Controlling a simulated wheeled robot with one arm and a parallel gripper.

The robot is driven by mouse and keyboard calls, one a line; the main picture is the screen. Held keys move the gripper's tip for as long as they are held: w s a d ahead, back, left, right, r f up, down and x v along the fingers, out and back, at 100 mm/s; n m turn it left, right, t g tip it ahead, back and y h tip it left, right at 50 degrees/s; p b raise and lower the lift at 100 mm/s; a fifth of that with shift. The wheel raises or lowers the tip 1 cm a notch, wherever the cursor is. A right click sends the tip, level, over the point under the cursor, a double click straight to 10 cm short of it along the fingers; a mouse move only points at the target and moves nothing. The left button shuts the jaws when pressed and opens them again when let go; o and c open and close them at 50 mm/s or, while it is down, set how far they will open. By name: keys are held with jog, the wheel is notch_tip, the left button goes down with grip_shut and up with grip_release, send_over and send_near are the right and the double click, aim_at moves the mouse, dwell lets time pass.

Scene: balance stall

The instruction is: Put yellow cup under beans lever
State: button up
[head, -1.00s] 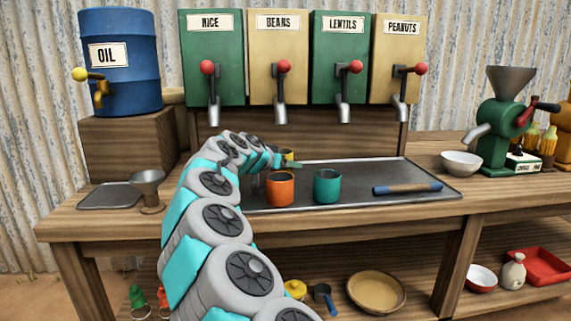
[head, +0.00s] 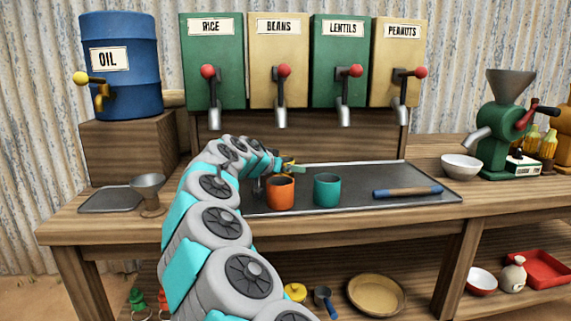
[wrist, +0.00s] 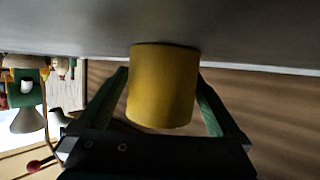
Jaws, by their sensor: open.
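The yellow cup (wrist: 163,88) fills the middle of the wrist view, which appears upside down. It stands on the grey tray (wrist: 60,28), between the two fingers of my gripper (wrist: 163,80). The fingers are open around it, one on each side; I cannot tell whether either touches it. In the head view the cup is almost wholly hidden behind my arm and the orange cup; my gripper (head: 292,168) is just behind the orange cup. The beans dispenser (head: 278,60) is tan, with a red-knobbed beans lever (head: 284,70) and a spout (head: 282,117) above the tray's back.
The orange cup (head: 280,194) and a teal cup (head: 327,190) stand on the tray's front part. A blue-ended rolling pin-like rod (head: 408,191) lies at the tray's right. Rice, lentils and peanuts dispensers flank the beans one.

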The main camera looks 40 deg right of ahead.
jog(key=v, duration=0.4)
jog(key=b+v, duration=0.1)
jog(key=v, duration=0.3)
jog(key=b+v, duration=0.1)
jog(key=v, duration=0.3)
jog(key=shift+r, duration=0.35)
